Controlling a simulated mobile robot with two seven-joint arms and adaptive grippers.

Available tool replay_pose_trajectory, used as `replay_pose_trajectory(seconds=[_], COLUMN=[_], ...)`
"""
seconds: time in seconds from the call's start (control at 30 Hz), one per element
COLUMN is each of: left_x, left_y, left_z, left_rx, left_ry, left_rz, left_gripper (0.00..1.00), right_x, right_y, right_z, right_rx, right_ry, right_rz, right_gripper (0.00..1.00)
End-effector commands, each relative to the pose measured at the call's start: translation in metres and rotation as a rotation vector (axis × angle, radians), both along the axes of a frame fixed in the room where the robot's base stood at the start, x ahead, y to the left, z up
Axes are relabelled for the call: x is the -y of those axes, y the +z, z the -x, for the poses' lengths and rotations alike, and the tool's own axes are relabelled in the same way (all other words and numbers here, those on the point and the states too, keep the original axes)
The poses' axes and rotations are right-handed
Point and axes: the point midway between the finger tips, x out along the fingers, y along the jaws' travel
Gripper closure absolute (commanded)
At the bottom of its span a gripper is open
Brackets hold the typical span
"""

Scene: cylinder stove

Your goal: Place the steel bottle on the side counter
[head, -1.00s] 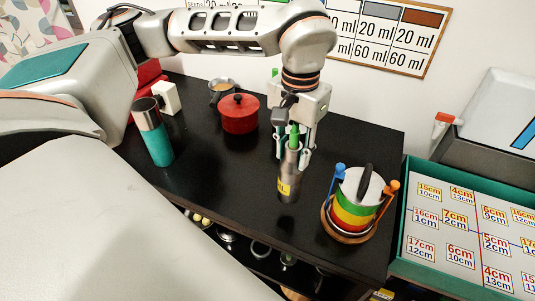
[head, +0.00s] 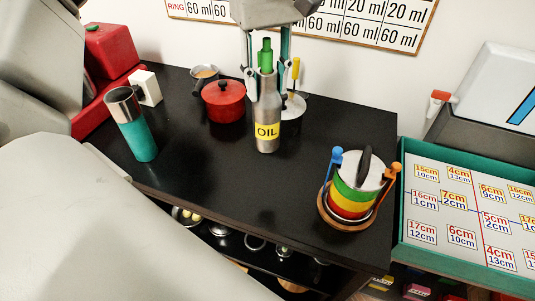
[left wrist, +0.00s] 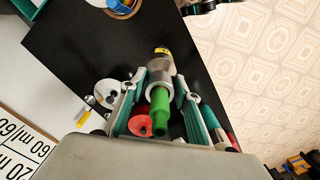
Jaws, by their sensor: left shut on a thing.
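The steel bottle (head: 267,110) has a yellow OIL label and a green top. My left gripper (head: 267,88) comes down from above and is shut on its upper body. The bottle is upright and looks raised above the black counter (head: 225,175), though a gap under its base is hard to judge. In the left wrist view the bottle (left wrist: 159,72) lies between the two fingers, its green top towards the camera. My right gripper is not in view. I cannot tell which surface is the side counter.
A red pot (head: 223,103), a teal bottle with a steel top (head: 138,135) and a white box (head: 147,87) stand on the counter. A striped pot (head: 353,192) with utensils stands front right. A teal-edged tray (head: 399,225) adjoins on the right. The counter's middle is clear.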

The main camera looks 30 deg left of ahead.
Motion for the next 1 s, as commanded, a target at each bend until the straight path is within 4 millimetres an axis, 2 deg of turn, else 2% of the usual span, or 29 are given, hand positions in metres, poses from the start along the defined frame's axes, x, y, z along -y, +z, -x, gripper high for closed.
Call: replay_pose_trajectory(seconds=[0.03, 0.1, 0.4, 0.53, 0.77, 1.0], left_x=[0.0, 0.0, 0.0, 0.0, 0.0, 0.0], left_y=[-0.017, -0.034, -0.102, -0.118, -0.132, -0.165], left_z=[0.001, 0.001, 0.001, 0.0, 0.0, 0.0], left_rx=[-0.007, -0.007, -0.006, -0.002, -0.002, -0.002], left_ry=[-0.002, -0.003, -0.004, -0.002, -0.003, -0.004], left_rz=[-0.001, -0.001, 0.0, 0.0, -0.001, 0.0], left_gripper=[1.0, 1.0, 1.0, 1.0, 1.0, 1.0], right_x=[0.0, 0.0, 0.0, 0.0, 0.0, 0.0], right_y=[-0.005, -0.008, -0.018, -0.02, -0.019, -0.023], right_z=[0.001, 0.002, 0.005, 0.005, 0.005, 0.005], right_rx=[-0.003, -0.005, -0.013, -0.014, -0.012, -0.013], right_ry=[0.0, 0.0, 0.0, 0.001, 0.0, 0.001], right_rz=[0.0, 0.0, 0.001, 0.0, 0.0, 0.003], right_gripper=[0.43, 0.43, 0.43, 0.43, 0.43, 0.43])
